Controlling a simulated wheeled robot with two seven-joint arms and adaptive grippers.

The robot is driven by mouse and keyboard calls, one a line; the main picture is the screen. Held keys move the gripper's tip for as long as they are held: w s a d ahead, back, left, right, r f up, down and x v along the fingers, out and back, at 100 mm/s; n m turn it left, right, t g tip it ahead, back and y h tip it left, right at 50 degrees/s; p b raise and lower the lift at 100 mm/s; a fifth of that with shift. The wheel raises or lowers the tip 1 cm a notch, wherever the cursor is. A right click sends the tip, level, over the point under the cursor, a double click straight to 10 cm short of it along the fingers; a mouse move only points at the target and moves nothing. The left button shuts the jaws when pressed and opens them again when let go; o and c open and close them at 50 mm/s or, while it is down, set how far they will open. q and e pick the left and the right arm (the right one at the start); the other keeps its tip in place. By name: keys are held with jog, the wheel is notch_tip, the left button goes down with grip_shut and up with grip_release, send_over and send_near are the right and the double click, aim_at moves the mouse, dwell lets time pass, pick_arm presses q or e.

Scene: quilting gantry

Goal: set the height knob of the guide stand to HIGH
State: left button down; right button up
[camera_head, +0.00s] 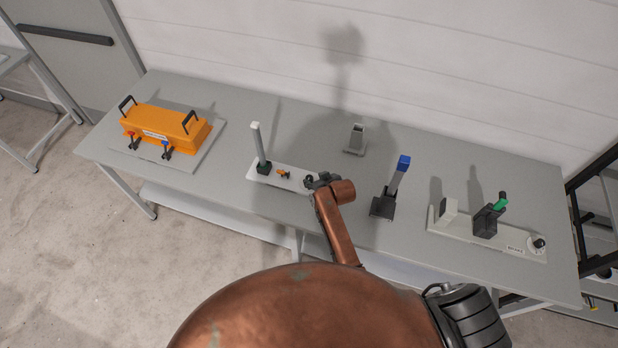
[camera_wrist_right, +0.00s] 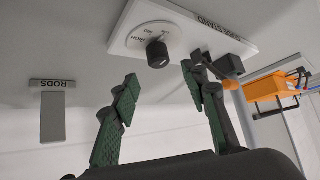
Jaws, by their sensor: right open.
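The guide stand (camera_head: 272,180) is a long white plate on the table, with an upright white post (camera_head: 256,141) in a black foot at its left end. In the wrist view the plate (camera_wrist_right: 185,22) appears upside down. It bears a round white dial with small lettering and a black height knob (camera_wrist_right: 157,54); I cannot tell which setting it points to. My right gripper (camera_wrist_right: 160,88) is open, its green-padded fingers apart on either side of the knob's direction, not closed on it. In the head view the right gripper (camera_head: 318,181) covers the plate's right end. My left gripper is not in view.
A small orange part (camera_head: 283,174) sits on the plate. An orange case (camera_head: 165,128) with black handles stands left. A grey rods holder (camera_head: 355,139) is behind; it also shows in the wrist view (camera_wrist_right: 52,115). A blue-topped lever (camera_head: 397,172) and a green-handled fixture (camera_head: 486,220) stand right.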

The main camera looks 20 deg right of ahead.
aim_at(310, 177)
jog(key=x, duration=0.7)
jog(key=shift+w+d+f, duration=0.1)
jog(key=shift+c, duration=0.7)
grip_shut()
